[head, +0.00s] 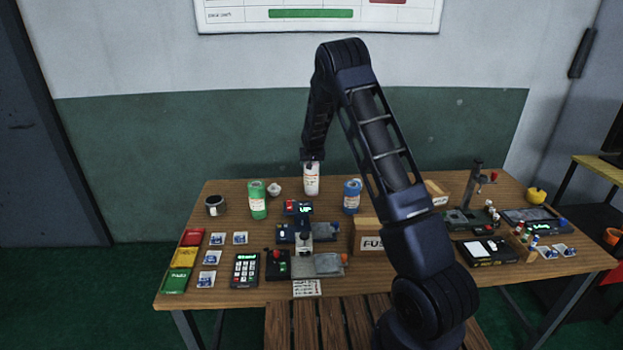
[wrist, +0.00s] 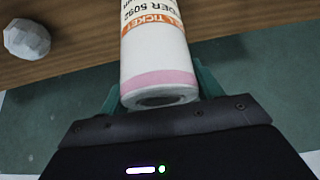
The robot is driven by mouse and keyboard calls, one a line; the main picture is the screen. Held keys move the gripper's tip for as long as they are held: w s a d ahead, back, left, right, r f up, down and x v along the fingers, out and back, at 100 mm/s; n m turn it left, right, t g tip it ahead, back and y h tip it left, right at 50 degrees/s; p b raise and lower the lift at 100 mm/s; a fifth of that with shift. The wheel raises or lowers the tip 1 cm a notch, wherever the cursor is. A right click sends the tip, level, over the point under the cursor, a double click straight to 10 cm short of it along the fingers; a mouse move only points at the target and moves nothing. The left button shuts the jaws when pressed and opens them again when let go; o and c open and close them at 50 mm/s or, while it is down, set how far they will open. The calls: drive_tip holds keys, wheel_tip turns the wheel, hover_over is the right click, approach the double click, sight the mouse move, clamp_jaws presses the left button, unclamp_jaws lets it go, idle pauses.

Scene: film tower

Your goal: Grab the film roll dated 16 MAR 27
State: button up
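A white film roll (head: 311,180) with an orange and white label is at the back middle of the table. In the wrist view the roll (wrist: 157,60) has a pink band and dark hollow near end. Its label reads partly "TICKET" and "DER 5092"; no date shows. My gripper (head: 312,163) is at the roll's upper end. In the wrist view its green fingers (wrist: 158,85) lie on both sides of the roll, close against it. I cannot tell whether they press on it. A green roll (head: 258,200) and a blue roll (head: 351,197) stand nearby, labels unreadable.
A white faceted knob-like object (head: 274,189) sits left of the white roll, also in the wrist view (wrist: 27,40). A dark mug (head: 215,205), a small device (head: 304,236) and a wooden "FUS" box (head: 367,238) stand on the table. My arm hides part of the right side.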

drive_tip(key=c, duration=1.1)
drive_tip(key=shift+o, duration=0.2)
drive_tip(key=shift+r, duration=0.15)
